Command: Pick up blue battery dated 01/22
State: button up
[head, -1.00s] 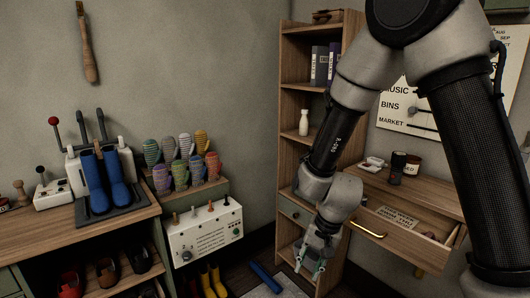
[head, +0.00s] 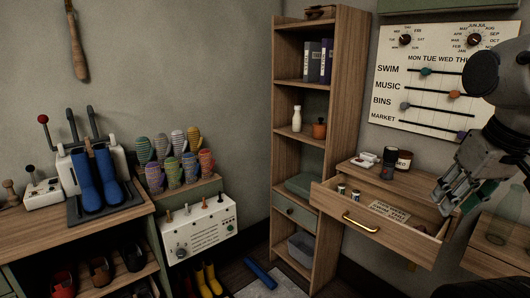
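Two small cylinders that look like batteries stand in the open drawer, a left one (head: 341,188) and a right one (head: 355,195). Both look pale and dark at this size; I cannot make out a blue one or any date. My gripper (head: 447,205) hangs at the right, over or in front of the right end of the drawer (head: 408,249), well apart from the cylinders. Its fingers point down and left and look spread, with nothing seen between them.
A note card (head: 389,211) lies in the drawer. A dark cylinder (head: 388,163), a jar (head: 404,160) and a small white item (head: 363,160) stand on the desk top. A tall shelf (head: 328,150) rises at the left. A glass dome (head: 500,225) stands at the right.

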aim_at(356, 193)
jog(key=i+z, duration=0.1)
jog(key=z, duration=0.45)
jog(key=i+j+z, duration=0.35)
jog(key=j, duration=0.2)
jog(key=i+j+z, duration=0.15)
jog(key=j, duration=0.15)
jog(key=j+z, duration=0.15)
jog(key=j, duration=0.2)
jog(key=i+j, duration=0.15)
jog(key=j, duration=0.15)
jog(key=i+j, duration=0.1)
jog(key=j, duration=0.15)
jog(key=i+j, duration=0.15)
jog(key=j, duration=0.15)
